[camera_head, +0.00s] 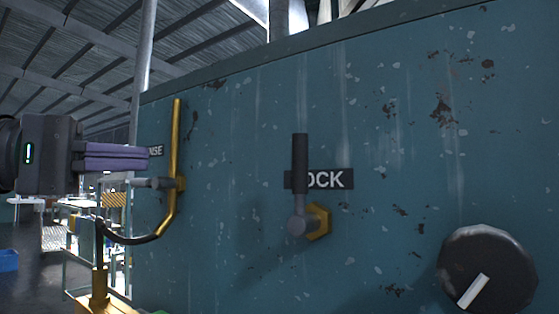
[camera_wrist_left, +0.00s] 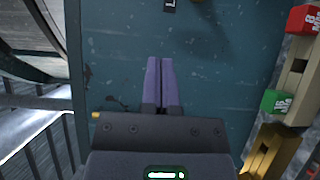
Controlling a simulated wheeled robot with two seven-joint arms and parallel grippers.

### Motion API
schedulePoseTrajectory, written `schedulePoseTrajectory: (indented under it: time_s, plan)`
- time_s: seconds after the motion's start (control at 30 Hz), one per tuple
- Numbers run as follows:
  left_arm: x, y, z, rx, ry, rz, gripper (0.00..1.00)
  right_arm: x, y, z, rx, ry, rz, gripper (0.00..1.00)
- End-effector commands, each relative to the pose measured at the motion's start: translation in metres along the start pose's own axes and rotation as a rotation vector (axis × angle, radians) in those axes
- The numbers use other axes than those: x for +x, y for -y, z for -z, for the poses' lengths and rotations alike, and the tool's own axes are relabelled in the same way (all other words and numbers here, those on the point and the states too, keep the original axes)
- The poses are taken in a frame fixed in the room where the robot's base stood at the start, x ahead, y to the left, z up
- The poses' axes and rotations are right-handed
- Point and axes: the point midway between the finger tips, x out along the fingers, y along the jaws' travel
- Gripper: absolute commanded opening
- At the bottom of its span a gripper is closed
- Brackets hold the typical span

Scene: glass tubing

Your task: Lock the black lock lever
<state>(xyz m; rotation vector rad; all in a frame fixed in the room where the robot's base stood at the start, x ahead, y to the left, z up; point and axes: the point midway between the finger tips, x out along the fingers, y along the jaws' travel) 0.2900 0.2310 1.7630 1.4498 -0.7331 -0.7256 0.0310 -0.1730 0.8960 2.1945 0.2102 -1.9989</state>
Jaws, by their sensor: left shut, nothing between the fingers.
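The black lock lever (camera_head: 300,165) points straight up on the teal panel in the head view. Its grey pivot end (camera_head: 297,226) sits beside a brass hex fitting (camera_head: 319,221). The lever partly covers a black label (camera_head: 332,179) reading "OCK". My left gripper (camera_head: 148,157) is shut and empty, left of the lever and well apart from it. In the left wrist view its purple fingers (camera_wrist_left: 162,62) lie together in front of the panel. My right gripper is not in view.
The teal panel (camera_head: 230,130) fills the right side. A yellow bar handle (camera_head: 176,130) stands between my left gripper and the lever. A black round knob (camera_head: 485,262) sits at lower right. Red (camera_wrist_left: 302,18) and green (camera_wrist_left: 276,102) blocks show in the left wrist view.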

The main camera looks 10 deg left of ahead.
Motion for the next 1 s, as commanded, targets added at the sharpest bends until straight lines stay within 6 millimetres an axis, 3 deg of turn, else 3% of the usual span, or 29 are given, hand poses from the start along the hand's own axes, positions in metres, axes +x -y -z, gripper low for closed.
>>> schedulePoseTrajectory:
  time_s: [0.23,0.7,1.0]
  plan:
    - [0.012,0.0,0.0,-0.004,0.004,0.002,0.0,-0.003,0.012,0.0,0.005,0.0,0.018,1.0]
    - [0.108,-0.003,-0.006,-0.003,0.007,0.0,0.0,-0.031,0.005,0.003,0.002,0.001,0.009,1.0]
    - [0.128,-0.001,-0.028,-0.006,0.004,-0.001,0.0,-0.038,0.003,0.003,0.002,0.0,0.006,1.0]
